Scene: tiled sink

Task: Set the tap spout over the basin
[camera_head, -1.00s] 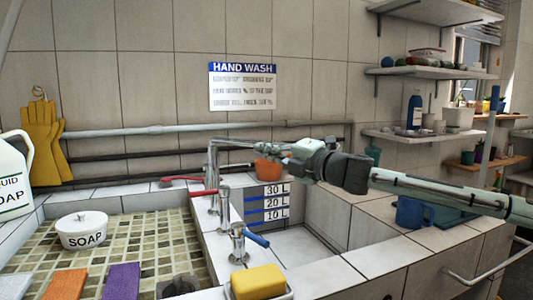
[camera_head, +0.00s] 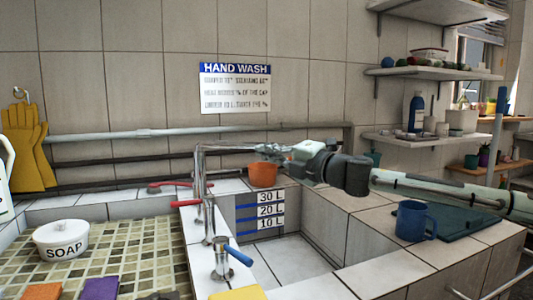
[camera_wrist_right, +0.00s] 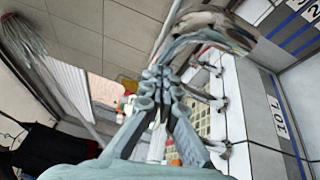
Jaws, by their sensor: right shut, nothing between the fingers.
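The chrome tap (camera_head: 198,185) stands on the left rim of the basin, with red levers beside it. Its spout (camera_head: 225,148) bends at the top and reaches right, appearing above the back of the basin (camera_head: 292,258). My right gripper (camera_head: 268,151) is shut, with nothing between its fingers, at the free end of the spout; I cannot tell whether they touch. In the right wrist view its shut fingers (camera_wrist_right: 165,80) are in front of a blurred curved metal pipe (camera_wrist_right: 210,30). The far end of the spout is partly hidden by the gripper. My left gripper is out of view.
An orange pot (camera_head: 263,174) stands behind the basin near my gripper. A blue-handled tap (camera_head: 230,260) stands at the basin's front left. A blue mug (camera_head: 414,222) stands on the right counter below my arm. A soap dish (camera_head: 62,239) is on the left drainer.

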